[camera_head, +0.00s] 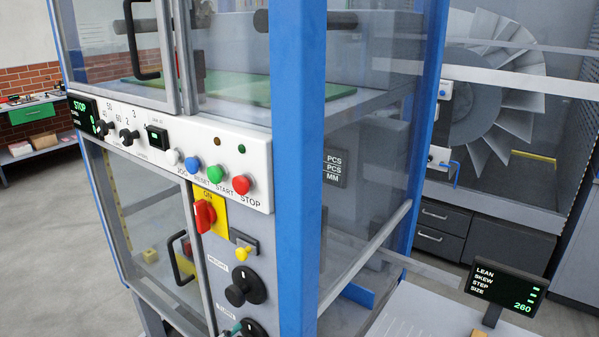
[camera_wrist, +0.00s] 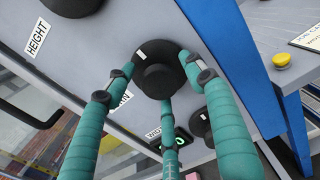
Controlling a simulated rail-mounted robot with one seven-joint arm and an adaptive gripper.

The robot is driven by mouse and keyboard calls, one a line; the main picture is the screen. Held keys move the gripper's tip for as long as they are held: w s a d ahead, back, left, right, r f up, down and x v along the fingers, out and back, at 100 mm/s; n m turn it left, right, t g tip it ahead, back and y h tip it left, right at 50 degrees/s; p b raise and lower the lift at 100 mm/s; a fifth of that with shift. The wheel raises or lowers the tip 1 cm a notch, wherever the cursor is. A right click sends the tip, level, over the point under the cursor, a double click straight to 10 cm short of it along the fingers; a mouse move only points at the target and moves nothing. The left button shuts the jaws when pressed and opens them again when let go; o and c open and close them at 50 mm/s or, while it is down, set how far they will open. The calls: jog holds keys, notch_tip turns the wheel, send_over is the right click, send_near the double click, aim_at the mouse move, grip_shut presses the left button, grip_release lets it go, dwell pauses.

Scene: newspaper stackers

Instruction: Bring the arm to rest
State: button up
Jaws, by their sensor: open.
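My gripper (camera_wrist: 160,88) shows in the wrist view as three teal fingers, open and spread around a black round knob (camera_wrist: 158,72) with a white mark. The knob sits on a grey panel (camera_wrist: 105,45) between the fingertips. I cannot tell whether any finger touches it. In the head view only a bit of teal (camera_head: 236,328) shows at the bottom edge, beside a black knob (camera_head: 252,330) low on the machine's front. The rest of my arm is out of that view.
A blue post (camera_head: 298,180) stands right of the knobs. Above them are a white control strip with a red stop button (camera_head: 241,184), a red switch (camera_head: 204,215) and another black knob (camera_head: 246,286). A display (camera_head: 506,288) stands at lower right. Grey floor (camera_head: 45,240) is open at left.

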jog(key=v, duration=1.1)
jog(key=x, duration=1.1)
jog(key=shift+w+d, duration=0.25)
jog(key=shift+w, duration=0.05)
jog(key=shift+f+m, duration=0.1)
jog(key=shift+m, duration=0.4)
jog(key=m+b, duration=0.1)
jog(key=m, duration=0.3)
jog(key=m+b, duration=0.2)
jog(key=m, duration=0.3)
jog(key=shift+m, duration=0.3)
jog(key=m+b, duration=0.2)
jog(key=m, duration=0.1)
jog(key=m+b, duration=0.2)
jog(key=m, duration=0.1)
jog(key=shift+f+m, duration=0.2)
jog(key=shift+m, duration=0.2)
jog(key=m+b, duration=0.2)
jog(key=m, duration=0.1)
jog(key=shift+m+b, duration=0.4)
jog(key=shift+r+m+b, duration=0.3)
jog(key=shift+m+b, duration=0.2)
jog(key=shift+m, duration=0.5)
